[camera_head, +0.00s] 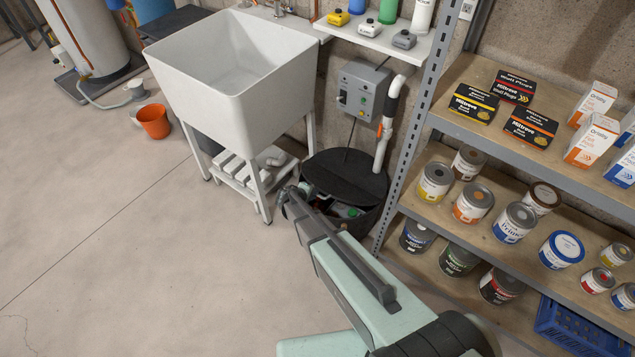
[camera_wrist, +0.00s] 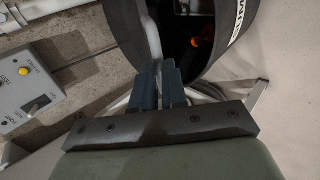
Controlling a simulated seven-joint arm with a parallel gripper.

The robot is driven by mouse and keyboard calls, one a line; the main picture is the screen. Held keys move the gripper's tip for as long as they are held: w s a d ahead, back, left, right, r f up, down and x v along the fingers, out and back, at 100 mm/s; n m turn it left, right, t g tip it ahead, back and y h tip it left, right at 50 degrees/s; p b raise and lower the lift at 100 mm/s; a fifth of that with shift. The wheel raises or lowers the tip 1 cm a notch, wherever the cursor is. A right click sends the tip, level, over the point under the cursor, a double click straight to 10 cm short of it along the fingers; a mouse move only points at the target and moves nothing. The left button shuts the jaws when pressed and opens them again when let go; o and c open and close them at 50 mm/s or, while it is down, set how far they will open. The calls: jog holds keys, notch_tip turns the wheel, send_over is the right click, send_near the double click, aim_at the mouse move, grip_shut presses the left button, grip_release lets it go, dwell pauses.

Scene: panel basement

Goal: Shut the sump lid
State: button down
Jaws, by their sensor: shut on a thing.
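The black round sump lid (camera_head: 345,175) is by the wall in the head view, raised at an angle. Below its near edge the dark sump pit (camera_head: 345,212) shows open, with orange and green parts inside. My gripper (camera_head: 292,193) is at the lid's left side, its fingertips small and partly hidden by the arm. In the wrist view my gripper's fingers (camera_wrist: 158,75) are closed around a pale grey curved bar (camera_wrist: 151,38), which looks like the lid's handle. The dark opening with an orange part shows beyond, beside a black surface with white lettering.
A white utility sink (camera_head: 235,75) stands left of the sump. A grey control box (camera_head: 362,92) and white pipe (camera_head: 388,125) are on the wall behind. Metal shelving (camera_head: 410,135) with paint cans is close on the right.

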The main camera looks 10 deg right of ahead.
jog(key=s+a+f, duration=0.1)
jog(key=f, duration=0.6)
jog(key=s+a+f+t+h, duration=0.1)
jog(key=s+a+f, duration=0.1)
jog(key=f, duration=0.6)
jog(key=shift+f, duration=0.25)
jog(key=c, duration=1.5)
grip_release()
jog(key=shift+f, duration=0.2)
jog(key=o, duration=0.3)
jog(key=shift+r, duration=0.1)
jog(key=shift+o, duration=0.2)
jog(key=shift+r, duration=0.1)
jog(key=shift+r, duration=0.1)
